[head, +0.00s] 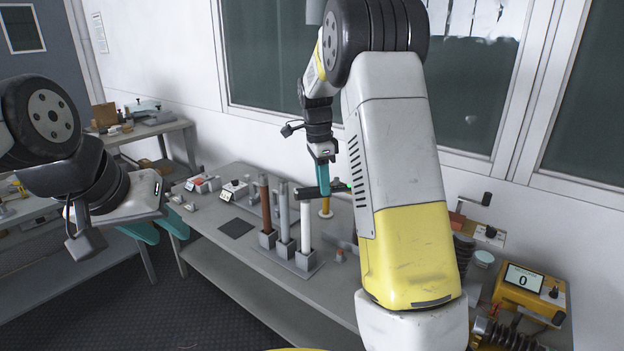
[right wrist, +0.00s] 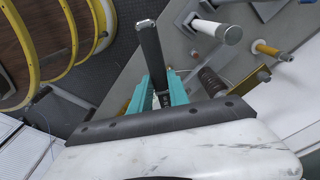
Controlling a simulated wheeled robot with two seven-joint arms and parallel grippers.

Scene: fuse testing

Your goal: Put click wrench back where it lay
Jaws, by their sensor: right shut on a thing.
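The click wrench (head: 308,192) is a dark bar held level in the air above the workbench, beyond the upright tubes. My right gripper (head: 323,188) points down and is shut on it; a small green spot shows near the bar's right end. In the right wrist view, the wrench's black handle (right wrist: 150,48) sticks out from between the teal fingers of my right gripper (right wrist: 163,90). Part of the wrench is hidden by the fingers. My left gripper (head: 160,230) is at the left, away from the bench objects, with its teal fingers apart and empty.
The bench (head: 217,256) carries a brown tube (head: 265,205), a grey tube (head: 284,215) and a white tube (head: 306,225) upright in blocks. A dark square mat (head: 236,228) lies left of them. A yellow meter (head: 527,287) showing 0 stands at right.

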